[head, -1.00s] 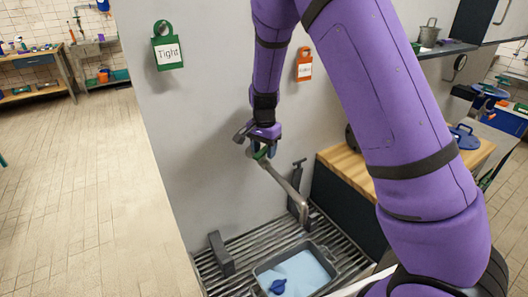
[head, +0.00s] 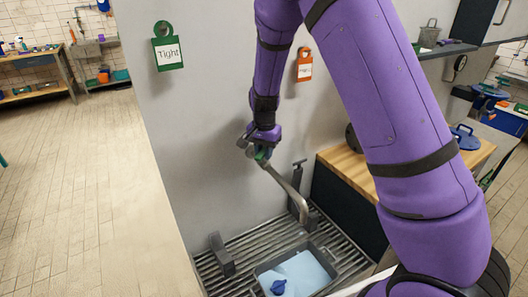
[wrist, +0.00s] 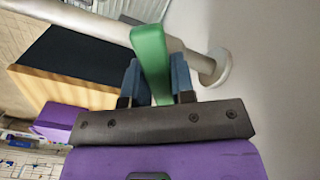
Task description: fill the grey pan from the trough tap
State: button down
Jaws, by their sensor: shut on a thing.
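The trough tap (head: 291,191) is a bent metal pipe coming off the grey wall, with its spout end over the trough. Its green lever (wrist: 151,58) stands between the two blue fingers of my gripper (wrist: 154,82) in the wrist view. In the head view my gripper (head: 261,151) is shut on this lever at the wall end of the tap. The grey pan (head: 257,277) sits on the slatted trough below the spout. A pale blue surface that looks like water shows inside it, with a dark blue object (head: 278,287) in it. I cannot make out a stream.
A dark grey block (head: 221,254) stands on the slats (head: 239,261) left of the pan. A green tag (head: 168,52) and an orange tag (head: 304,66) hang on the wall.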

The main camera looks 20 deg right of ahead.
jog(key=c, duration=1)
grip_release()
jog(key=shift+o, duration=0.2)
jog(key=shift+r, duration=0.1)
notch_tip(320, 180, up, 11)
jog(key=shift+f, duration=0.2)
